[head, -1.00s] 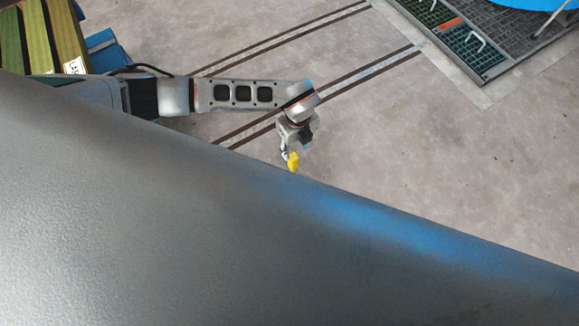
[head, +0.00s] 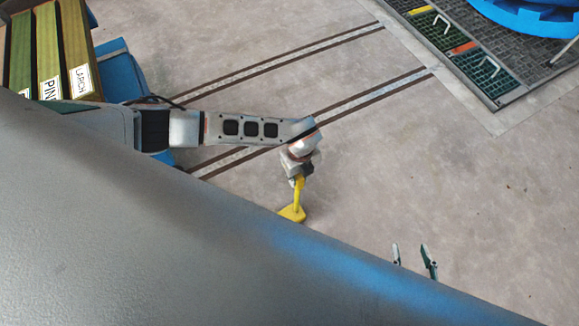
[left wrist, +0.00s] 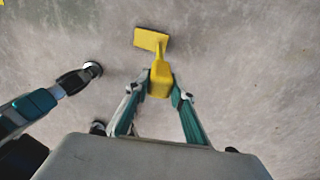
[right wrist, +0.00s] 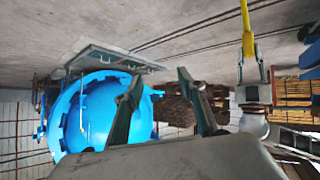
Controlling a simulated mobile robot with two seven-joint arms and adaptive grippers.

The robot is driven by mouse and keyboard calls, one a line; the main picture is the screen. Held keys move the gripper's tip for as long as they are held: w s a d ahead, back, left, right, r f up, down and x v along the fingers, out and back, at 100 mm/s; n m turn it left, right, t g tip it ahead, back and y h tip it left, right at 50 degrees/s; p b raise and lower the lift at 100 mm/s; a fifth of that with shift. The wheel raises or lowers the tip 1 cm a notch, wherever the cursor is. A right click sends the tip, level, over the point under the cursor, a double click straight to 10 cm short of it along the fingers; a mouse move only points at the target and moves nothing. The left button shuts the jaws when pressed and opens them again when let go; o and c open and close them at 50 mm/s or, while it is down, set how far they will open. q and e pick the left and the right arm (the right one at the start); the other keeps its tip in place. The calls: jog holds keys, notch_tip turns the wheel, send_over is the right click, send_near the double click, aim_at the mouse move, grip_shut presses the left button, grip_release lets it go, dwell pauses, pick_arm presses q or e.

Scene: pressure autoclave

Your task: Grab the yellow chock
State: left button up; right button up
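The yellow chock (head: 292,213) has a flat wedge foot and a long handle. In the head view it is below my left gripper (head: 298,180), at the edge of the large grey surface. In the left wrist view the chock (left wrist: 152,39) points away from me, with its handle between the two fingers of my left gripper (left wrist: 160,80), which look shut on it. Whether the foot touches the floor I cannot tell. My right gripper (head: 413,258) is partly hidden behind the grey surface. In the right wrist view its fingers (right wrist: 160,92) are wide apart with nothing between them.
The large grey surface (head: 130,230) blocks the lower left of the head view. Labelled timber beams (head: 45,50) stand at the upper left. Floor grates (head: 485,65) and a blue round object (head: 530,15) are at the upper right. The concrete floor between is clear.

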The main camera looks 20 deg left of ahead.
pick_arm(q)
grip_shut()
pick_arm(e)
jog(key=shift+s+f, duration=0.25)
jog(key=shift+f, duration=0.1)
pick_arm(q)
jog(key=shift+r, duration=0.1)
pick_arm(e)
jog(key=shift+d, duration=0.1)
